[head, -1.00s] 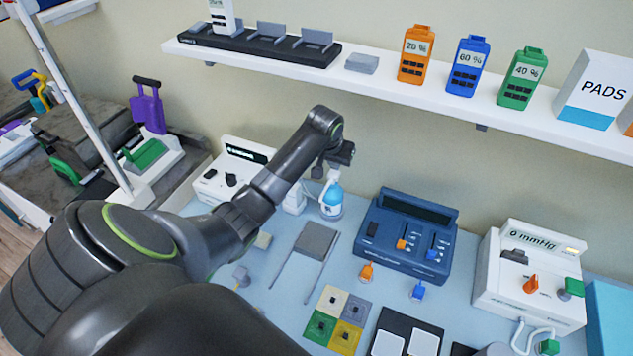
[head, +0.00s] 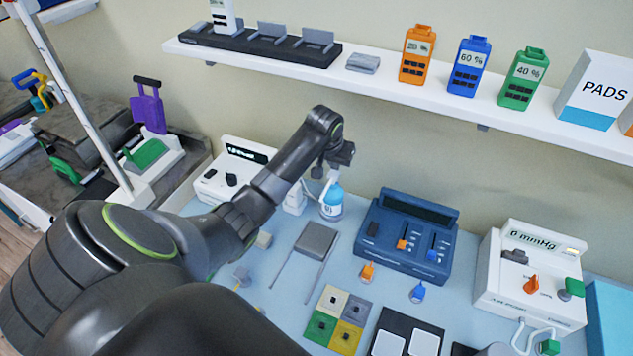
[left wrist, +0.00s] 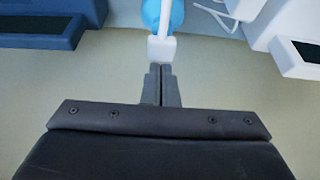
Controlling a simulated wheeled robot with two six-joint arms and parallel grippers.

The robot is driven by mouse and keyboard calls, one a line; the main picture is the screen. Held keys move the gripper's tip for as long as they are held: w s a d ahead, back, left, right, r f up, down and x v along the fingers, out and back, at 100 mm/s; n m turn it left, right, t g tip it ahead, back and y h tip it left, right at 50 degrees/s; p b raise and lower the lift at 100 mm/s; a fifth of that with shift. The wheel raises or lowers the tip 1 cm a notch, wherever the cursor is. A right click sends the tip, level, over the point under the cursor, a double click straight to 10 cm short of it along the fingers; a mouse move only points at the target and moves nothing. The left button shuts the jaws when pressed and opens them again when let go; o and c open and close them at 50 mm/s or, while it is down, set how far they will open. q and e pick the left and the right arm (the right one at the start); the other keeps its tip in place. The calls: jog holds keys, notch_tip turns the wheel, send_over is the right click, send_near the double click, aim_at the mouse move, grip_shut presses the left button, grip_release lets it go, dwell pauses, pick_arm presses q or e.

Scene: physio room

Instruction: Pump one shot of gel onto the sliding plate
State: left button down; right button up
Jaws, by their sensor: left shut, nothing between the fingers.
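The gel bottle (head: 332,204) is blue with a white pump and stands upright on the blue table at the back. The sliding plate (head: 317,238) is a grey square at the far end of two thin rails, just in front of the bottle. My left gripper (head: 320,171) is at the bottle's pump head, partly hidden by its own wrist. In the left wrist view its fingers (left wrist: 163,86) are shut and empty, with their tips close to the white pump head (left wrist: 161,48); I cannot tell whether they touch. My right gripper is not in view.
A dark blue console (head: 405,236) stands right of the bottle, and a white device (head: 232,174) stands left behind my arm. A white pressure unit (head: 528,278) is at the right. Coloured pads (head: 338,318) lie in front. A wall shelf (head: 385,82) runs above.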

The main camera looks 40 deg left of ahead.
aim_at(334, 174)
pick_arm(q)
jog(key=shift+f, duration=0.15)
dwell(0.5)
jog(key=shift+s+f+b, duration=0.15)
jog(key=shift+f+b, duration=0.3)
jog(key=shift+f, duration=0.95)
jog(key=shift+r+p, duration=0.95)
jog(key=shift+r, duration=0.4)
jog(key=shift+r, duration=0.1)
